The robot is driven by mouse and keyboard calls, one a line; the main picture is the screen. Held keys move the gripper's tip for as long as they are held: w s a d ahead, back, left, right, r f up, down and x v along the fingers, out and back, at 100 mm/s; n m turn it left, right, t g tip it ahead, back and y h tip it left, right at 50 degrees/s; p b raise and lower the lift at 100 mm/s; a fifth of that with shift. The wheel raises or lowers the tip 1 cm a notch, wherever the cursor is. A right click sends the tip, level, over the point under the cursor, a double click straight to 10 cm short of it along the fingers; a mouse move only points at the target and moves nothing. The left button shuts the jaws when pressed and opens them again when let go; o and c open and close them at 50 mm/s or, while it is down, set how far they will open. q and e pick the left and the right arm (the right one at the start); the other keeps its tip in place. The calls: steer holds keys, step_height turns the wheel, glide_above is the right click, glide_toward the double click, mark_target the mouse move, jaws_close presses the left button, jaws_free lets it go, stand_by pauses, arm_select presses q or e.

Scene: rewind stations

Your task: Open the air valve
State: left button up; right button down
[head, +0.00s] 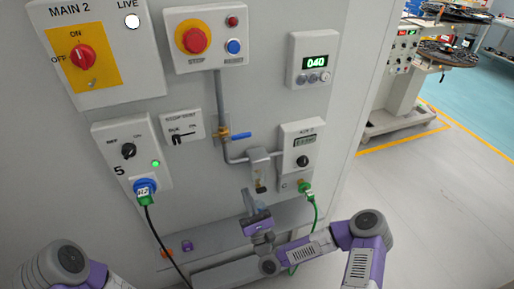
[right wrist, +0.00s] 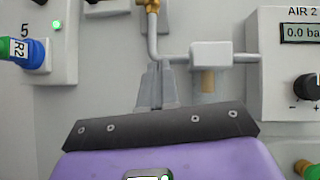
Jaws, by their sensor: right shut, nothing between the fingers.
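The air valve (head: 222,134) is a brass body on a vertical grey pipe on the cabinet front in the head view. Its blue lever (head: 241,136) points right, crosswise to the pipe. The brass valve (right wrist: 152,5) is cut off at the top edge of the right wrist view, and the lever is out of that picture. My right gripper (head: 247,196) is below the valve and apart from it. In the right wrist view its fingers (right wrist: 155,72) are together and empty, pointing up in front of the pipe bend. My left gripper is out of view; only my left arm shows.
The pipe runs right through a filter (head: 259,170) to the AIR 2 box (head: 301,145), whose display (right wrist: 300,32) starts "0.0". A stop button box (head: 207,38) is above, and a socket box (head: 131,155) with a plugged cable is left. A ledge (head: 280,215) juts out below.

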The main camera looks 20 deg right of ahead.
steer(key=shift+s+d+r+m+t+h, duration=0.2)
steer(key=shift+d+r+m+t+h, duration=0.2)
steer(key=shift+d+m+h, duration=0.4)
steer(key=shift+s+d+r+m+t+h, duration=0.15)
steer(key=shift+d+r+m+t+h, duration=0.15)
steer(key=shift+d+r+m+h, duration=0.45)
steer(key=shift+w+a+f+m, duration=0.1)
steer(key=shift+a+f+m, duration=0.1)
steer(key=shift+m, duration=0.05)
glide_toward(245, 137)
steer(key=w+r, duration=0.2)
steer(key=w, duration=0.3)
steer(key=shift+w+d+r, duration=0.1)
steer(key=shift+r, duration=0.5)
